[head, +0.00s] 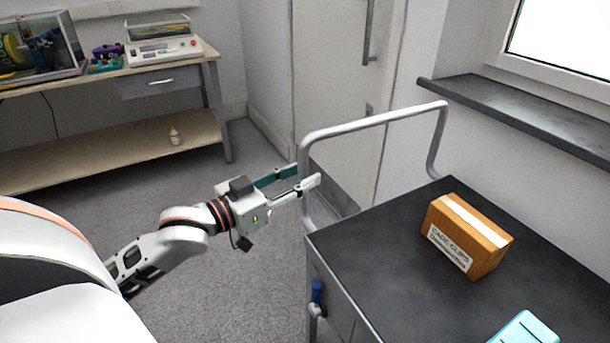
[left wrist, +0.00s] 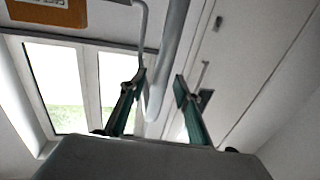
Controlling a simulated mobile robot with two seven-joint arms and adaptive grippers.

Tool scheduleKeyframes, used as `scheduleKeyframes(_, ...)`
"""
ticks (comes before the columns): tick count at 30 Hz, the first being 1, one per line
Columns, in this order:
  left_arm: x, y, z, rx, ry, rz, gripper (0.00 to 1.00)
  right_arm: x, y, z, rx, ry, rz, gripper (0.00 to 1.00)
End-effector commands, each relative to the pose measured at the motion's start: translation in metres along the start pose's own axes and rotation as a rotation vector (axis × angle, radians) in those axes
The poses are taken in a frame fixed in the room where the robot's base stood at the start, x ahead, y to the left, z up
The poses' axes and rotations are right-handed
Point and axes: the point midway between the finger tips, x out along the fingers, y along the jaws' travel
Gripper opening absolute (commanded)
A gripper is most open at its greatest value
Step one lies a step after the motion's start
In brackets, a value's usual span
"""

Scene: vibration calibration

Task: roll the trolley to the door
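The trolley (head: 370,260) stands at the right in the head view, with a dark top and a grey tubular handle (head: 375,121) at its far end. The pale door (head: 330,75) is behind it, closed, with a vertical pull bar. My left gripper (head: 308,176) is at the handle's left upright, fingers apart. In the left wrist view the handle tube (left wrist: 172,55) runs between the two open fingertips (left wrist: 160,82); I cannot tell whether either finger touches it. My right gripper is in neither view.
A cardboard box (head: 467,236) and a light-blue item (head: 525,329) lie on the trolley top. A workbench (head: 160,82) with equipment stands at the back left. A dark window sill (head: 520,108) juts out at the right. Grey carpet (head: 210,270) is clear between bench and trolley.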

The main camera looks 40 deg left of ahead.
Motion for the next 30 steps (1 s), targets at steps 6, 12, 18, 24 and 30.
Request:
scheduleKeyframes(6, 0.0098, -0.0002, 0.0005, 0.0, -0.001, 0.0, 0.32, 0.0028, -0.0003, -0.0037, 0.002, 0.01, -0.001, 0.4)
scheduleKeyframes(12, 0.0106, -0.0001, 0.0001, 0.0, -0.001, 0.0, 0.32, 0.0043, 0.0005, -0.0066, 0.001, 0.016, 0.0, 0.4)
scheduleKeyframes(18, 0.0104, -0.0001, -0.0001, 0.0, 0.0, 0.0, 0.03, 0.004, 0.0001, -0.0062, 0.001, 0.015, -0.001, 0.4)
scheduleKeyframes(24, 0.0104, 0.0, -0.0002, 0.0, 0.0, 0.0, 0.0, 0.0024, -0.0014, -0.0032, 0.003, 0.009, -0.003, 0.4)
scheduleKeyframes(30, 0.0112, 0.0017, -0.004, 0.0, 0.004, -0.001, 0.0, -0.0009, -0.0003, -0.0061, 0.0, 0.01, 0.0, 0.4)
